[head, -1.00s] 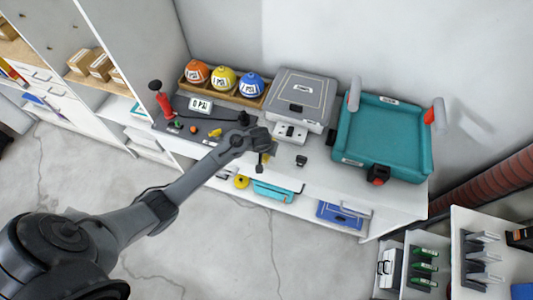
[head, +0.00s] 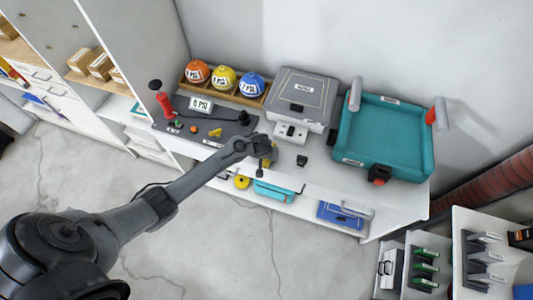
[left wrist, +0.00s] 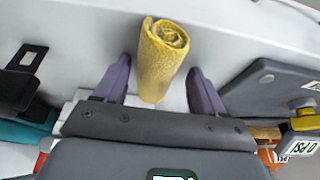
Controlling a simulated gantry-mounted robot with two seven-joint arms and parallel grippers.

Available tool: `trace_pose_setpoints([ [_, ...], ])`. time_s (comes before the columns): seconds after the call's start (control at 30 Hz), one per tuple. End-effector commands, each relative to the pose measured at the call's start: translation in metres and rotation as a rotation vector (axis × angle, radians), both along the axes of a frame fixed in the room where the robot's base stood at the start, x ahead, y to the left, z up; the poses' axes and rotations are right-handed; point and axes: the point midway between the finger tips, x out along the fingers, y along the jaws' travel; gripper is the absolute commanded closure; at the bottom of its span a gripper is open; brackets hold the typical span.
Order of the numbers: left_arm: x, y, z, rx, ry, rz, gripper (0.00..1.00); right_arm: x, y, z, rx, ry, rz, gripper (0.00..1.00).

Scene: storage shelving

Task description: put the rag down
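The rag is a rolled yellow cloth (left wrist: 163,60), with its spiral end facing up in the left wrist view. It lies on or just over the white worktop and stands between my two left fingers. My left gripper (left wrist: 164,88) is open, with narrow gaps between the rag and the purple fingers. In the head view my left gripper (head: 264,166) is at the front edge of the white worktop, and part of the yellow rag (head: 271,153) shows beside it. The gripper hides the rest. My right gripper is not in view.
A grey case (head: 303,95) and a teal tray-like box (head: 385,138) stand on the worktop (head: 320,172). To the left are a dark panel with a red pump (head: 164,103) and a rack of orange, yellow and blue balls (head: 223,79). A small black item (head: 302,160) lies nearby.

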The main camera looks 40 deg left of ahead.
Motion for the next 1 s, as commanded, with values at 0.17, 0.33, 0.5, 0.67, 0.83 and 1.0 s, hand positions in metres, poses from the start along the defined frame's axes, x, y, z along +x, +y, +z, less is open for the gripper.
trace_pose_setpoints([
  [0.17, 0.000, -0.002, -0.001, -0.002, 0.000, -0.003, 0.28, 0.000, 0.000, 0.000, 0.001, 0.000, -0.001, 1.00],
  [0.33, 0.000, -0.002, -0.001, -0.002, 0.000, -0.003, 0.28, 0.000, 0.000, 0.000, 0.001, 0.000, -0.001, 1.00],
  [0.5, -0.002, -0.003, 0.008, -0.003, 0.001, -0.001, 0.28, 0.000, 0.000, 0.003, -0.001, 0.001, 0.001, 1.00],
  [0.67, -0.010, -0.007, 0.029, -0.004, -0.002, -0.002, 0.28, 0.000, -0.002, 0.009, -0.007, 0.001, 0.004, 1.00],
  [0.83, -0.021, -0.011, 0.059, -0.004, -0.001, -0.001, 0.28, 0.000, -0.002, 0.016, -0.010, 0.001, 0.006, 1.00],
  [1.0, -0.031, -0.016, 0.086, -0.005, -0.002, -0.001, 0.28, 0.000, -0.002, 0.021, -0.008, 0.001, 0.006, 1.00],
])
